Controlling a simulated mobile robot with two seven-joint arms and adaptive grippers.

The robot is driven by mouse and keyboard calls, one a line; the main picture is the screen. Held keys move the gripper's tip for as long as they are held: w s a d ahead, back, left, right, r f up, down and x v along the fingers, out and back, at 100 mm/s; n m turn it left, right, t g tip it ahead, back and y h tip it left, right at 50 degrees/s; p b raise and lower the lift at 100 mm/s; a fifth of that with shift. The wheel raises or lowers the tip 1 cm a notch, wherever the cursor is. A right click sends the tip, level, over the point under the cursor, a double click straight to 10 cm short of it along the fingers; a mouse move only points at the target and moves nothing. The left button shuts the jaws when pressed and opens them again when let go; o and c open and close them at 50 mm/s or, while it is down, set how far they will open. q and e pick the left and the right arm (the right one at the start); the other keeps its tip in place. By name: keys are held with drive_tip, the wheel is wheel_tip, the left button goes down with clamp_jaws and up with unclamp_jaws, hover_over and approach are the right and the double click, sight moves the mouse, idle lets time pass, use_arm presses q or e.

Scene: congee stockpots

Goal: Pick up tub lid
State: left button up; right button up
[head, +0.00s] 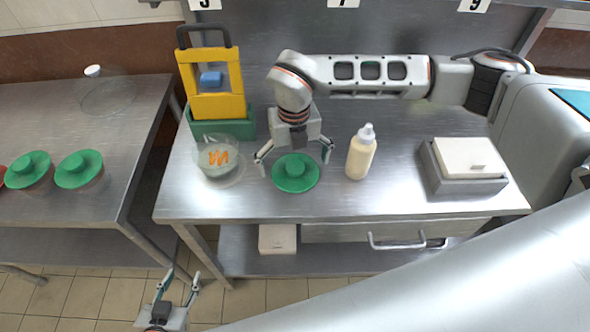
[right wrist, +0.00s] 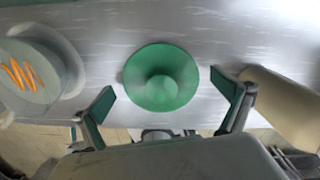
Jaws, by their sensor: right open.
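A round green lid with a raised knob (head: 295,173), which I take for the tub lid, lies on the steel table in the head view. It also shows in the right wrist view (right wrist: 162,78), between and beyond the fingertips. My right gripper (head: 294,158) is open above the lid, its fingers spread to either side; no contact shows. My left gripper (head: 176,287) is low at the bottom left, over the floor in front of the tables, with its fingers apart and nothing between them.
A clear bowl with orange strips (head: 217,158) stands left of the lid, and a cream bottle (head: 361,153) stands right. A yellow slicer-like stand (head: 211,85) is behind the bowl. A grey box with a pale lid (head: 466,185) sits at right. Green-lidded tubs (head: 79,169) stand on the left table.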

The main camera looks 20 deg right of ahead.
drive_tip(key=c, duration=1.3)
drive_tip(key=shift+s, duration=0.1)
drive_tip(key=shift+c, duration=1)
drive_tip(key=shift+s+f, duration=0.1)
drive_tip(key=shift+f, duration=0.05)
